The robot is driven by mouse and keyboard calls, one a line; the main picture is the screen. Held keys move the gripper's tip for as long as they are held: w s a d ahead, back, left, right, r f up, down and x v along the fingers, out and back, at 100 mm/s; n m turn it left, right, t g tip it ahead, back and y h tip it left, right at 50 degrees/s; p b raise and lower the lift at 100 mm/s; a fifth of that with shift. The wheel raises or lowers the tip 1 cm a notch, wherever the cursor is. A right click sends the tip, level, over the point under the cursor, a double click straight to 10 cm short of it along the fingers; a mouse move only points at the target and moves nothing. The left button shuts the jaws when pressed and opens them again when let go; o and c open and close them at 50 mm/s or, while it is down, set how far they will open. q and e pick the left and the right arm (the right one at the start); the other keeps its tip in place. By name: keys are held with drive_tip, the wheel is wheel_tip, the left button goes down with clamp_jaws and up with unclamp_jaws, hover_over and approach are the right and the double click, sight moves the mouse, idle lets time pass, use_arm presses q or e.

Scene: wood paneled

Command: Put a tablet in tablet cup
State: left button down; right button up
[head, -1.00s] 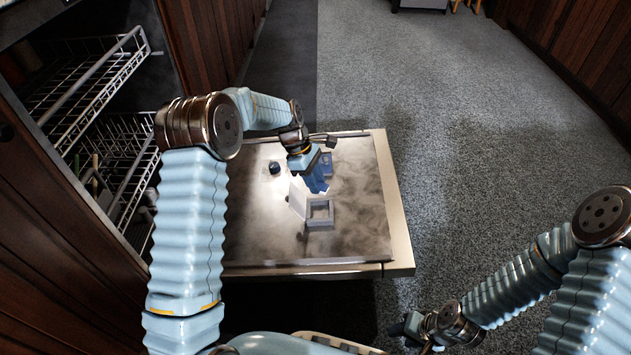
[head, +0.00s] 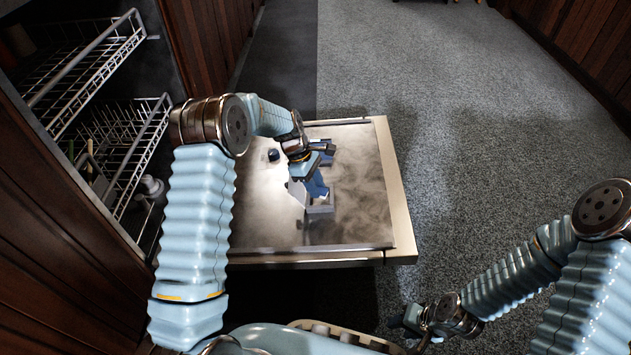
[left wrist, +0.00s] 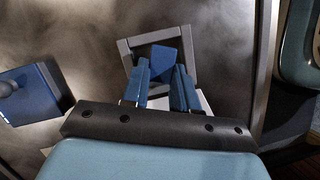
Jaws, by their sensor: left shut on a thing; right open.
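The tablet cup (head: 322,208) is a small grey square frame with its lid open, on the fold-down door (head: 362,215). In the left wrist view the cup (left wrist: 187,40) lies under the fingers. My left gripper (head: 317,190) points down at the cup. It is shut on a blue tablet (left wrist: 164,55), which shows between and beyond its fingertips, over the cup opening. I cannot tell whether the tablet touches the cup's floor. My right gripper (head: 414,324) is open and empty, low at the front, away from the door.
Wire racks (head: 125,150) stand in the cavity at the left. Grey carpet (head: 450,130) is clear at the right.

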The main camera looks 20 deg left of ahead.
use_arm(q)
drive_tip(key=shift+f, duration=0.1)
drive_tip(key=shift+c, duration=2.4)
unclamp_jaws()
drive_tip(key=p+v, duration=0.2)
drive_tip(key=v, duration=1.1)
drive_tip(key=shift+r+p, duration=0.4)
drive_tip(key=shift+s+a, duration=0.1)
